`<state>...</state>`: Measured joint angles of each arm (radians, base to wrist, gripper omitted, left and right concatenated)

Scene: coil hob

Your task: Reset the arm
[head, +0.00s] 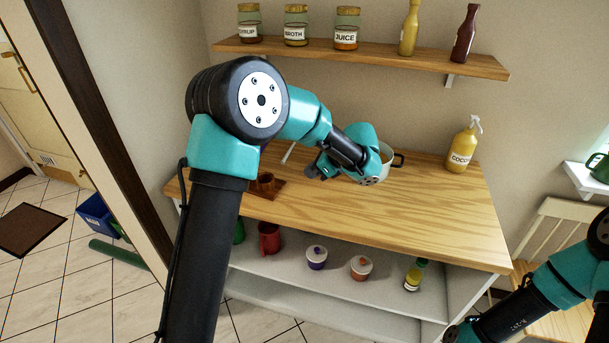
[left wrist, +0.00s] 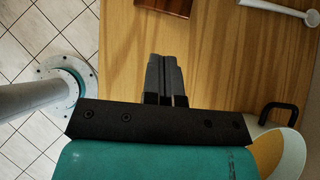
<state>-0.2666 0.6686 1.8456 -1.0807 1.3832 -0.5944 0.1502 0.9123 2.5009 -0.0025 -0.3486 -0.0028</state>
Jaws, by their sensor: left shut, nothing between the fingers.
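My left arm reaches in over the wooden counter (head: 430,210). In the head view my left wrist hides part of the pot. My right arm shows at the lower right; its fingers are out of view.
Jars and bottles stand on a wall shelf (head: 390,55) at the back. A yellow spray bottle (head: 463,148) stands at the counter's back right. The counter's right half is mostly clear.

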